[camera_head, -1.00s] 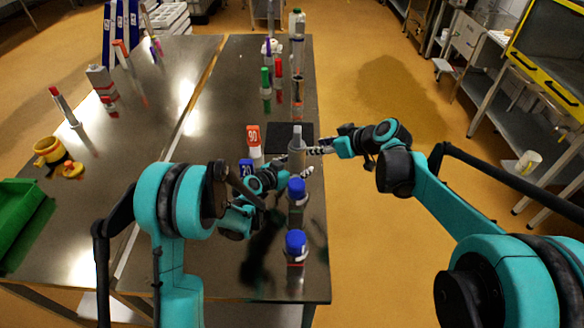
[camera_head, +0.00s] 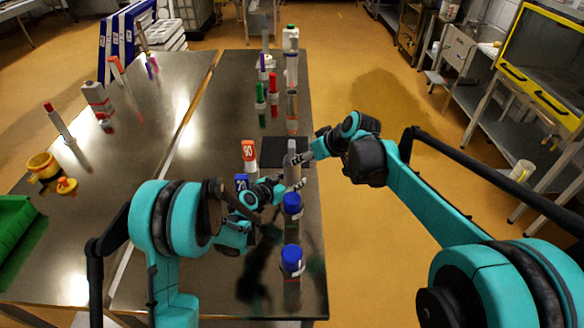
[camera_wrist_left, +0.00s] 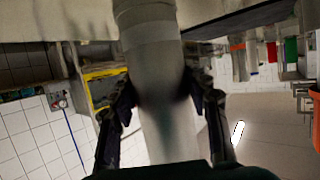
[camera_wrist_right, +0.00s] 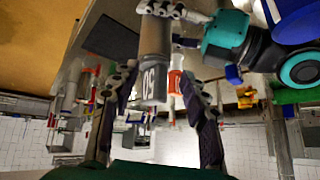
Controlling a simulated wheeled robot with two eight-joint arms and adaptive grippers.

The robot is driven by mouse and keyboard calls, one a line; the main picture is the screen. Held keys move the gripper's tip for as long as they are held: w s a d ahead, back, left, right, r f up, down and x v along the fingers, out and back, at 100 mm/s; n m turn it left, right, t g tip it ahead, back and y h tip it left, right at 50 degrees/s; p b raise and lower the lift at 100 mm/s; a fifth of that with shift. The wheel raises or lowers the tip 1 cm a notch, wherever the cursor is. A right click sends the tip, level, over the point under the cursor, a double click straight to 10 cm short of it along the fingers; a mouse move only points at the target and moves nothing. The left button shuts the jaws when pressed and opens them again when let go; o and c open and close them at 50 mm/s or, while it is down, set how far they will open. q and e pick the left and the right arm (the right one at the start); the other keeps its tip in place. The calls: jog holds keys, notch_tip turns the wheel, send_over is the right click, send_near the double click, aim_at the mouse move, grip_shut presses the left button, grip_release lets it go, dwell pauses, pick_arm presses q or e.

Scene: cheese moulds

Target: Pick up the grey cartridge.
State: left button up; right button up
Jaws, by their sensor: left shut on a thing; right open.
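The grey cartridge (camera_head: 291,175) is upright near the right edge of the table. My left gripper (camera_head: 289,187) is shut on it low down, from the left; in the left wrist view the cartridge (camera_wrist_left: 152,50) runs between its two fingers (camera_wrist_left: 160,92). My right gripper (camera_head: 296,159) is open beside the cartridge's upper part. In the right wrist view the cartridge (camera_wrist_right: 155,42) shows its "50" label between the spread right fingers (camera_wrist_right: 160,92), with the left fingers across its other end. Whether its base touches the table is hidden.
Two blue-capped bottles (camera_head: 291,204) (camera_head: 291,258) stand close in front. Orange-labelled "90" (camera_head: 249,151) and blue-labelled "20" (camera_head: 241,183) containers stand just left. A dark mat (camera_head: 270,152) lies behind. Green and red markers (camera_head: 273,84) stand farther back.

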aim_at(290, 145)
jog(key=w+a+r+m+h, duration=0.2)
jog(key=a+r+m+h, duration=0.3)
jog(key=r+m, duration=0.15)
jog(key=x, duration=0.6)
jog(key=shift+d+f, duration=0.15)
jog(key=shift+d, duration=0.05)
jog(key=x, duration=0.3)
jog(key=d+x, duration=0.1)
jog(key=x, duration=0.1)
jog(key=shift+w, duration=0.1)
grip_shut()
